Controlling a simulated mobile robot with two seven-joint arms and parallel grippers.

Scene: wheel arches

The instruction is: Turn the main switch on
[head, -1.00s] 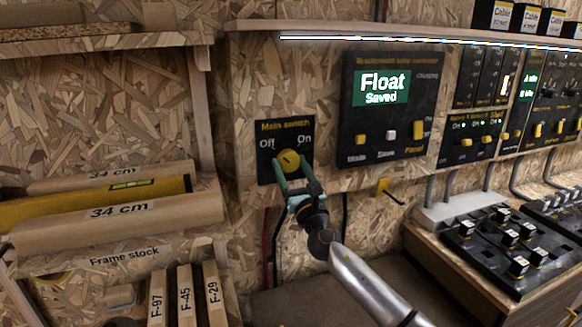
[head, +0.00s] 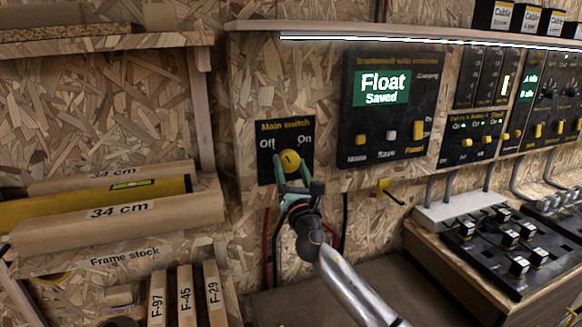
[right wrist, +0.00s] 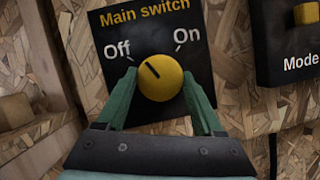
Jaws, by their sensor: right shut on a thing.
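The main switch is a round yellow knob (head: 290,161) on a black plate (head: 266,172) marked Off at left and On at right. In the right wrist view the knob (right wrist: 160,80) has a dark line pointing up and left, between the two labels and nearer Off. My right gripper (head: 291,168) reaches up from below and is shut on the knob. In the right wrist view its green fingers (right wrist: 160,88) stand on either side of the knob. My left gripper is not in view.
A Float display panel (head: 391,120) is on the wall right of the switch. A shelf with 34 cm stock (head: 120,212) is at left. A black control box (head: 500,245) sits lower right. Dark cables (head: 268,250) hang below the switch.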

